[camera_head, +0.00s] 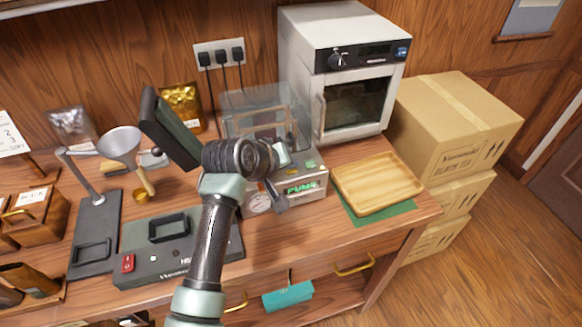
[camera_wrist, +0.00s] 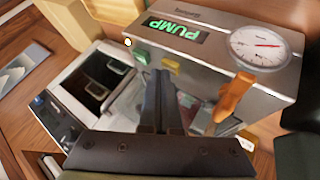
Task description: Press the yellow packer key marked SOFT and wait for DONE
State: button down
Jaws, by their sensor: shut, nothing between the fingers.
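The packer (camera_head: 305,188) is a grey box with a clear chamber behind it. Its display (camera_wrist: 173,30) glows green and reads PUMP. A small yellow key (camera_wrist: 171,63) shows on its top in the wrist view, just beyond my fingertips; its marking is not readable.
A round gauge (camera_wrist: 260,46) and an orange lever (camera_wrist: 236,96) are on the packer. A wooden tray (camera_head: 376,182) on a green mat is to the right, and a white oven (camera_head: 345,60) stands behind. A heat sealer (camera_head: 150,250) is at the front left.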

aim_at(289, 175)
dwell(0.3)
jog(key=shift+r+p, duration=0.5)
jog(key=shift+r, duration=0.35)
notch_tip(289, 175, up, 5)
jog(key=shift+p, duration=1.25)
